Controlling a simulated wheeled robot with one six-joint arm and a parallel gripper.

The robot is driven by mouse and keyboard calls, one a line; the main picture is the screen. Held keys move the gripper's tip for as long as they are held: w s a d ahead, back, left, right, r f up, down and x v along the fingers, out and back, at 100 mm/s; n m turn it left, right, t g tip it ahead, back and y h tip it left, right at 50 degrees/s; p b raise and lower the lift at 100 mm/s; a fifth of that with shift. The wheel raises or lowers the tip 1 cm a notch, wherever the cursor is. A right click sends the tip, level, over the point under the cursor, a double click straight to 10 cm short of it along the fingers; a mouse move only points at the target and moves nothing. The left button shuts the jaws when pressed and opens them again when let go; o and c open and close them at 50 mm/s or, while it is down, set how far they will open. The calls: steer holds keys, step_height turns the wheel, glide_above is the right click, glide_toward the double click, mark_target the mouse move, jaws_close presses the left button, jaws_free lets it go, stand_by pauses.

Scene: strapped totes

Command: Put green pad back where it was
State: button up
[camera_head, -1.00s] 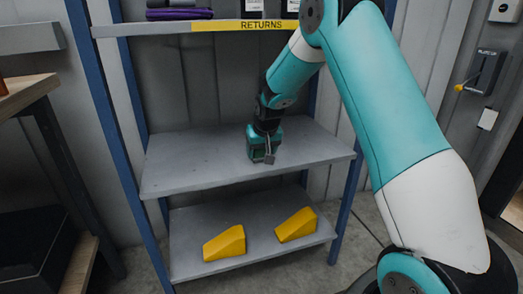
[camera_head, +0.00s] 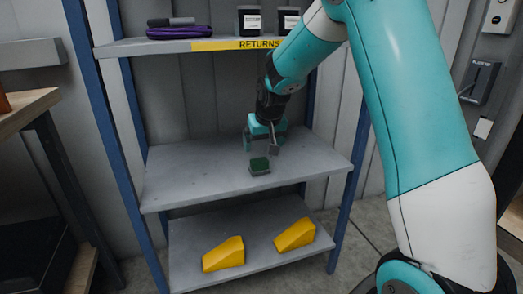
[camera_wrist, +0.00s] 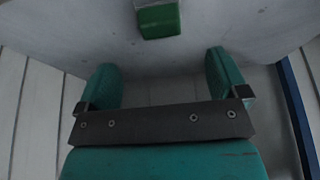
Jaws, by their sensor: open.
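The green pad (camera_head: 259,165) lies on the grey middle shelf (camera_head: 190,182), near the middle of its depth, with a grey layer under its green top. In the wrist view the green pad (camera_wrist: 160,20) shows at the top edge, beyond the fingertips and apart from them. My gripper (camera_head: 261,146) is just above and behind the pad in the head view. Its two teal fingers stand wide apart in the wrist view (camera_wrist: 165,80), with nothing between them.
Two yellow wedges (camera_head: 223,254) (camera_head: 295,235) lie on the bottom shelf. The top shelf, labelled RETURNS (camera_head: 250,44), holds a purple case (camera_head: 180,32) and two dark labelled containers (camera_head: 249,20). Blue posts (camera_head: 345,205) flank the shelves. The middle shelf is otherwise bare.

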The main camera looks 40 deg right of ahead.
steer(key=s+a+r+n+g+y, duration=0.1)
steer(key=s+a+r+n+y, duration=0.15)
steer(key=s+a, duration=0.5)
steer(key=s+a+r+n+y, duration=0.1)
steer(key=s+a+r+n, duration=0.1)
steer(key=s+a+r, duration=0.5)
steer(key=s+a+f+n+g+y, duration=0.1)
steer(key=s+a+n, duration=0.2)
steer(key=s, duration=0.6)
steer(key=s+a+n+g+y, duration=0.1)
steer(key=s+a+n+g, duration=0.1)
steer(key=s+a, duration=0.5)
steer(key=shift+s+a+f+n, duration=0.4)
steer(key=shift+s+n, duration=0.05)
steer(key=shift+s, duration=0.5)
step_height(320, 180, up, 27)
steer(key=p, duration=2.7)
